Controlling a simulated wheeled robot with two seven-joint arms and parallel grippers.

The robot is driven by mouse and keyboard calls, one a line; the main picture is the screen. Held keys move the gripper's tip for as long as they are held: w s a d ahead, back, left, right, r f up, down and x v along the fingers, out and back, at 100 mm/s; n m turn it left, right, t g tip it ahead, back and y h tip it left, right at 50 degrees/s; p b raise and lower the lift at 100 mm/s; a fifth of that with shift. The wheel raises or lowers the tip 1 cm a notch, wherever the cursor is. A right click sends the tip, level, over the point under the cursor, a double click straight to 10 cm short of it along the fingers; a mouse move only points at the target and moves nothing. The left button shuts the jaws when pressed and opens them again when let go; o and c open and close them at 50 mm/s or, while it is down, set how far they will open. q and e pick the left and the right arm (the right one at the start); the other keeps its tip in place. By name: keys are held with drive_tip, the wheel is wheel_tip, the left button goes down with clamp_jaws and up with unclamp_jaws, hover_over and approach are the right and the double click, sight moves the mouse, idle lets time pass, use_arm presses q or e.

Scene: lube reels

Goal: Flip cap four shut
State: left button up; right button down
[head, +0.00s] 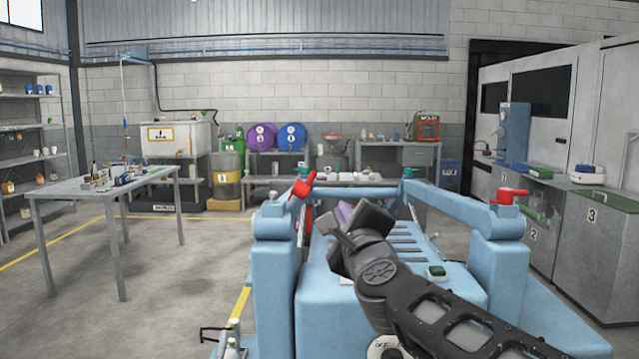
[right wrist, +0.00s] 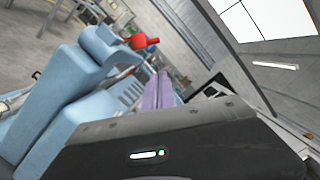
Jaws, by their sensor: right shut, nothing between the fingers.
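A blue machine (head: 318,270) stands right in front of me. Smaller teal parts (head: 409,172) sit farther back. I can read no number on any of them, so I cannot tell which is cap four. My right gripper (head: 345,211) is shut and empty above the machine's slotted top, right of the left post. Its purple fingers (right wrist: 160,92) show in the right wrist view, with a red part (right wrist: 143,41) beyond. My left gripper is out of view.
Blue rails and posts border the machine's top on both sides. A steel table (head: 105,185) with small items stands at the left. Grey cabinets (head: 600,240) line the right. Open floor lies left of the machine.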

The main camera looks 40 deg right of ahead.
sight(305, 184)
use_arm(q)
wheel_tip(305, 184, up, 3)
drive_tip(key=p, duration=0.2)
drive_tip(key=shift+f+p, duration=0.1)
drive_tip(key=shift+p, duration=0.3)
use_arm(e)
drive_tip(key=w+a+r+x, duration=0.1)
drive_tip(key=a+x, duration=0.1)
drive_tip(key=x, duration=1.1)
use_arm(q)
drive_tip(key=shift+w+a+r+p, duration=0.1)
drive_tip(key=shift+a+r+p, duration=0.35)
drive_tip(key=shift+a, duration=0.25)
use_arm(e)
drive_tip(key=shift+a+r+n, duration=0.15)
drive_tip(key=shift+r+n, duration=0.1)
drive_tip(key=shift+n, duration=0.15)
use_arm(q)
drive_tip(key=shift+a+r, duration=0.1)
